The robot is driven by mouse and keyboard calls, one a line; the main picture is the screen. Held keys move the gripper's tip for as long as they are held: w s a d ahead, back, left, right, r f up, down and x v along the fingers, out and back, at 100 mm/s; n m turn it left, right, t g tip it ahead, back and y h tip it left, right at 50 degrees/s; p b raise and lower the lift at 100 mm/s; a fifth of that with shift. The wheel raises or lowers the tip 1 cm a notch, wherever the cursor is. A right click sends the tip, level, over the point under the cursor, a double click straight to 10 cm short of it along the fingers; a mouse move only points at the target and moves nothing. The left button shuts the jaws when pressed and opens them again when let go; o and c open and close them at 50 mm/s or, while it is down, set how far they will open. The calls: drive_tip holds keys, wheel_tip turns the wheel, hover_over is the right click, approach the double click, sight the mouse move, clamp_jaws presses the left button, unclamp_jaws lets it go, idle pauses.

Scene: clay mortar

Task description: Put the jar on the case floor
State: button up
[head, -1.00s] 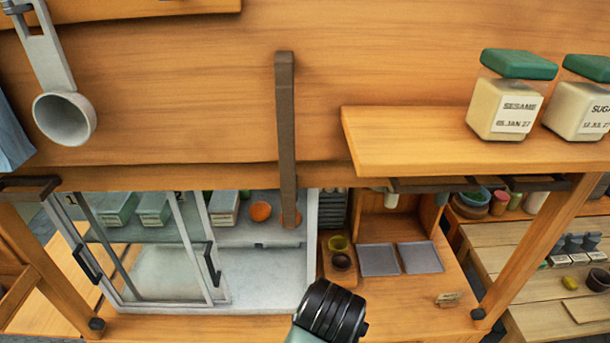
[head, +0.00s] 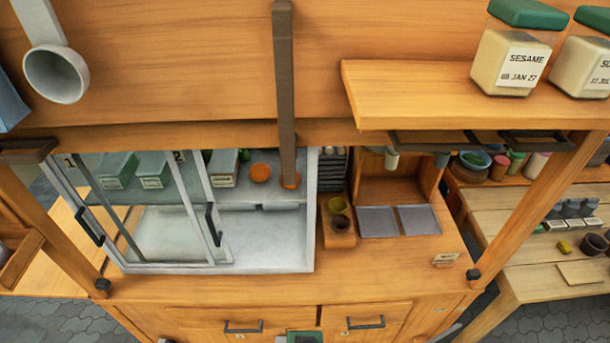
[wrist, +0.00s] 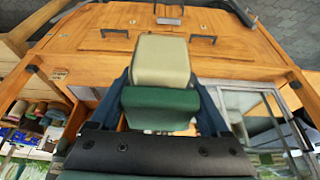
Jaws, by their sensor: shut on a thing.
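A jar (wrist: 162,62) with pale contents and a green lid is between my gripper's two dark fingers (wrist: 162,98) in the wrist view. My gripper is shut on it, and the jar hangs clear of the counter in front of the camera. The case (head: 312,225) stands on the counter in the head view, with glass doors numbered 1 and 2 at its left. Its right part is open in front, and the case floor (head: 268,245) there is pale and bare. The case also shows at the right of the wrist view (wrist: 268,92).
Two orange bowls (head: 260,172) and several green-lidded containers (head: 153,170) stand at the back of the case. Two small pots (head: 340,224) and grey trays (head: 376,221) lie to its right. A sesame jar (head: 512,62) stands on the upper shelf (head: 440,108). A dark post (head: 284,90) hangs in front.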

wheel_tip(320, 180, down, 15)
drive_tip(key=b, duration=1.3)
drive_tip(key=shift+w+f+b, duration=0.15)
drive_tip(key=shift+w+b, duration=0.1)
drive_tip(key=shift+b, duration=0.15)
